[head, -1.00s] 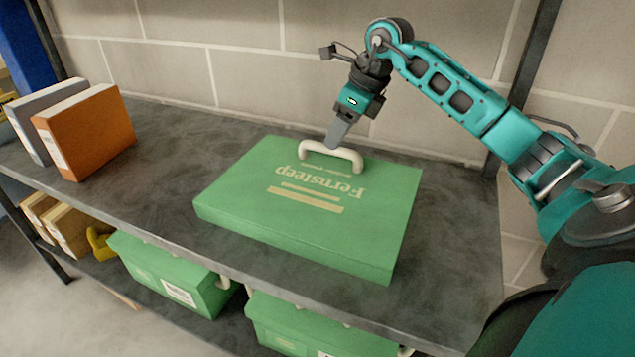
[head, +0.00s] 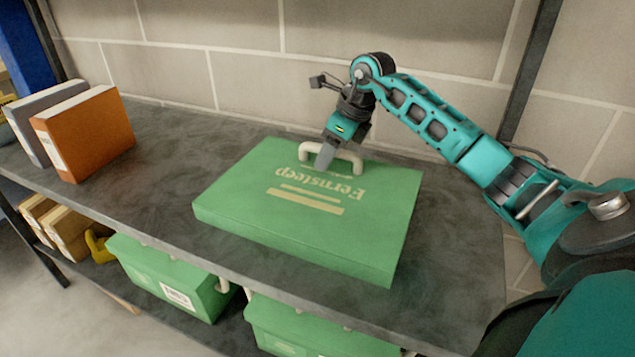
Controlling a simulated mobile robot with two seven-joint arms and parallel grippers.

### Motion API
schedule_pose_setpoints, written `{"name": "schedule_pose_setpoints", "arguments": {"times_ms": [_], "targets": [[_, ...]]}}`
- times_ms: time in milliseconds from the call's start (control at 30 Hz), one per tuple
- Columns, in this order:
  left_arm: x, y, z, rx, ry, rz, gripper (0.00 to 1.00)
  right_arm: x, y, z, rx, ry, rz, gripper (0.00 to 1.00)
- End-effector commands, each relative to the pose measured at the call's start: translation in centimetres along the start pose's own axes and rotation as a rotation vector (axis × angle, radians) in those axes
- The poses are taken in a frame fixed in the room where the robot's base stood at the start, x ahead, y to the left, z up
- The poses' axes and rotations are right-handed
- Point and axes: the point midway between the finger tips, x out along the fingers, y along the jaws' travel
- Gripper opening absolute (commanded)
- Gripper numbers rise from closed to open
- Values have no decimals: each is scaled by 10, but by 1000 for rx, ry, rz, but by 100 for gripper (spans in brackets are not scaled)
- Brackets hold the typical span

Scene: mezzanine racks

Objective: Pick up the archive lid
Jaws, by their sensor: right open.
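The archive lid (head: 290,225) is a flat green box-like lid marked "Fernsteep". It lies on the dark grey shelf (head: 150,190), and its lettering appears upside down. A pale handle (head: 345,157) stands up near its far edge. My right gripper (head: 324,161) comes down from above, with its fingers at the handle, overlapping its bar in the picture. It is open and does not hold the handle. I cannot tell whether the fingers touch it. My left gripper is not in view.
An orange binder (head: 88,135) and a grey one (head: 40,112) stand at the shelf's left. Green boxes (head: 165,275) and cardboard boxes (head: 65,230) sit on the shelf below. A block wall (head: 240,60) rises close behind; a dark upright (head: 530,70) stands at right.

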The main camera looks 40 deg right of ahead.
Motion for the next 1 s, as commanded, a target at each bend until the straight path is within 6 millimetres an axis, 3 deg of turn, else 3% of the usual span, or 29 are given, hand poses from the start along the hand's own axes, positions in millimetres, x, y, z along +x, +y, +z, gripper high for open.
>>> {"name": "schedule_pose_setpoints", "arguments": {"times_ms": [167, 700, 1000], "targets": [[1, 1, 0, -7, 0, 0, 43, 2, 0, -1, 0, 1, 0, 50], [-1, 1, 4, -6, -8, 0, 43, 2, 0, -1, 0, 1, 0, 0], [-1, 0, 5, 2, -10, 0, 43, 1, 0, 0, 0, 0, 1, 0]]}}
